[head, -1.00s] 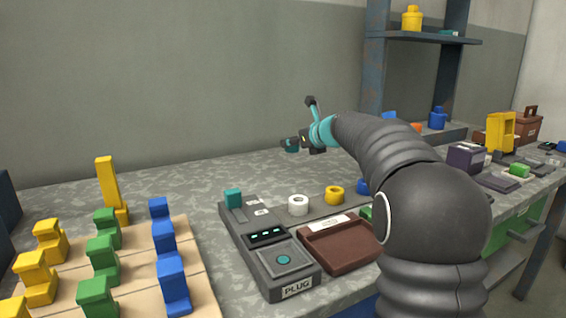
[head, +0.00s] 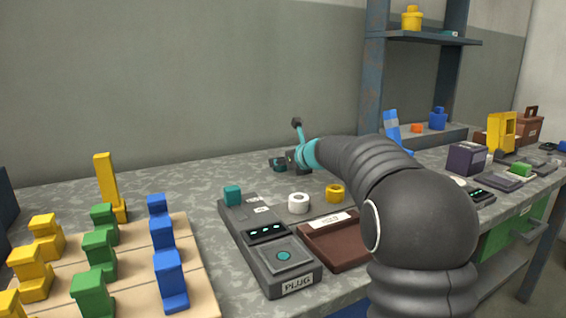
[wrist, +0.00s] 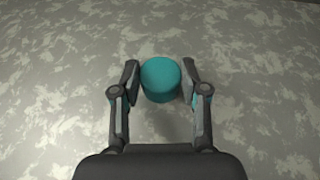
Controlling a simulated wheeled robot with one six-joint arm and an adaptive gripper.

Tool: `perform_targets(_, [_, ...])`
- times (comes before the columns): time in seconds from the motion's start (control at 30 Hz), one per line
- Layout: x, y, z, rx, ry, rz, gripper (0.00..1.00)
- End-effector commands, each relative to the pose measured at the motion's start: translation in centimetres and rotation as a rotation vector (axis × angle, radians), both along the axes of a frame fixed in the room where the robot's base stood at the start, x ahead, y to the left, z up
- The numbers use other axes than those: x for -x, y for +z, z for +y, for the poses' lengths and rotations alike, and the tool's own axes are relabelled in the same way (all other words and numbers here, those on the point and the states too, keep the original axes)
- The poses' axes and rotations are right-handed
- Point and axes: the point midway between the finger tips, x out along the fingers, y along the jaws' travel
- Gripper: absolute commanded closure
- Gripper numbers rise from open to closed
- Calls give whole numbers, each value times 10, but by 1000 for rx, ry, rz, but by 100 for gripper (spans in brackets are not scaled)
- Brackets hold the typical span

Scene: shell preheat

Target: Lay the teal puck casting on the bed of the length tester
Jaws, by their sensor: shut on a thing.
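My gripper (wrist: 160,84) is shut on the teal puck casting (wrist: 161,79), a short round cylinder held between the two fingers in the wrist view. It is over bare mottled grey bench, with a soft shadow below. In the head view the puck (head: 279,164) shows small at the end of my arm, over the back part of the bench. I cannot tell which device is the length tester. A dark grey device (head: 285,277) labelled PLUG, with lit displays, stands in front of my gripper. A smaller dark device (head: 480,194) with a display stands at right.
A wooden board (head: 200,285) holds several coloured blocks at left.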

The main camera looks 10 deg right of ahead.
Motion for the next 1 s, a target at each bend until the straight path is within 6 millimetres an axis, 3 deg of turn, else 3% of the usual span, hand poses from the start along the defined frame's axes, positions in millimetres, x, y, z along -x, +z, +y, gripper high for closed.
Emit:
perform_targets(0.07, [0, -3, 0, 0, 0, 0, 94])
perform_targets(0.1, [0, -4, 0, 0, 0, 0, 54])
perform_targets(0.2, [0, -3, 0, 0, 0, 1, 31])
perform_targets(0.6, [2, 3, -1, -1, -1, -1, 31])
perform_targets(0.77, [21, 11, -10, -1, -2, -1, 31])
perform_targets(1.0, [62, 30, -28, 1, -3, -1, 31])
